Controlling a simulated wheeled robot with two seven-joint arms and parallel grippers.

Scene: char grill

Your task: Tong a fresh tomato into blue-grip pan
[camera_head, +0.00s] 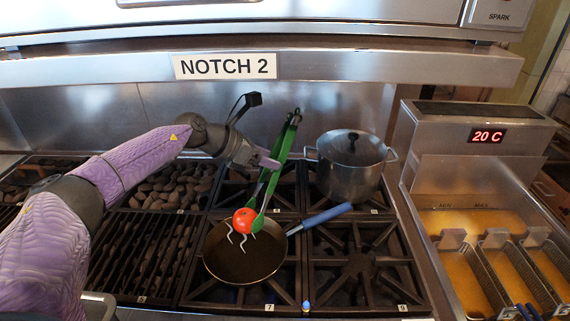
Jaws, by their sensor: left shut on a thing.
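A red tomato (244,220) is at the lower end of the green tongs (282,157), between their tips, above the far part of the blue-grip pan (246,262). I cannot tell whether it touches the pan. The dark pan sits on a front burner, its blue handle (326,215) pointing up and right. My left gripper (266,160) comes in from the left and is shut on the tongs, which hang tilted with their tips down and left. My right gripper is not in view.
A lidded steel pot (350,166) stands on the back burner right of the tongs. A charcoal grill (150,230) lies to the left. A fryer (480,215) with oil and baskets stands at the right. The front right burner (362,268) is bare.

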